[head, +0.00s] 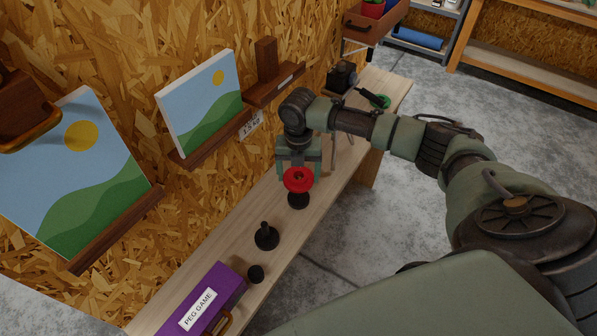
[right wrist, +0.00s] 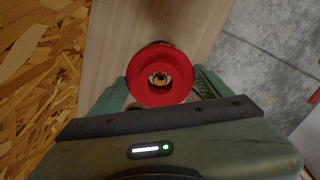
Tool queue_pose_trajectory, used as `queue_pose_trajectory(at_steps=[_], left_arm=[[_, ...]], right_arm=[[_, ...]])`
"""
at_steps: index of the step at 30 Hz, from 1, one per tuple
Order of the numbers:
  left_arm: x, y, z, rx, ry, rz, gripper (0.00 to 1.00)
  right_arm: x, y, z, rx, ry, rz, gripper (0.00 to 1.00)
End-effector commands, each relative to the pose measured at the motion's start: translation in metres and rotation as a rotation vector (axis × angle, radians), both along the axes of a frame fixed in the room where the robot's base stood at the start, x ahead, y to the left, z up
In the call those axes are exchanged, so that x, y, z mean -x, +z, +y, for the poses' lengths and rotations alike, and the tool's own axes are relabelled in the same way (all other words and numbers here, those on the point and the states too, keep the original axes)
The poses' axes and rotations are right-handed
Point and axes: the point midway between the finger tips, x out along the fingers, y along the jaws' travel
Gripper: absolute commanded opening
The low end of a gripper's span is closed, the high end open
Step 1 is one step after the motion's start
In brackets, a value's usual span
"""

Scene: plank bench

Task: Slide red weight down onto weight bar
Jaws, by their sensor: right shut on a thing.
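The red weight (head: 298,180) is a round disc with a central hole. My right gripper (head: 298,170) is shut on it above the bench. A black round-based piece (head: 298,200) is directly below the weight, mostly hidden by it. In the right wrist view the red weight (right wrist: 160,75) sits between the two green fingers, with a dark, brass-coloured centre showing in its hole. I cannot tell whether a bar passes through the hole. A black upright peg on a round base (head: 267,237) stands nearer on the bench.
The plank bench (head: 237,213) runs along the chipboard wall. Landscape pictures (head: 203,100) sit on wall ledges. A black object (head: 342,76) stands at the far end.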

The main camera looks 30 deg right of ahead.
Motion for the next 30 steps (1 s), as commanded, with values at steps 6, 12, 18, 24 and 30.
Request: queue_pose_trajectory(at_steps=[6,12,18,24,30], left_arm=[[0.000,-0.004,0.000,0.000,0.000,0.000,0.36],[0.000,-0.007,0.000,0.000,0.000,0.000,0.36],[0.000,-0.010,0.000,0.000,0.000,0.001,0.36],[0.000,-0.013,0.000,0.000,-0.001,0.001,0.36],[0.000,-0.017,0.000,0.000,-0.001,0.001,0.36]], right_arm=[[-0.001,-0.006,0.000,-0.001,0.000,-0.002,0.09],[-0.001,-0.012,0.000,-0.001,0.000,-0.002,0.09],[-0.001,-0.018,0.000,-0.001,0.000,-0.002,0.09],[-0.001,-0.023,0.000,0.000,0.000,-0.003,0.09],[-0.001,-0.029,0.000,0.000,0.000,-0.003,0.09]])
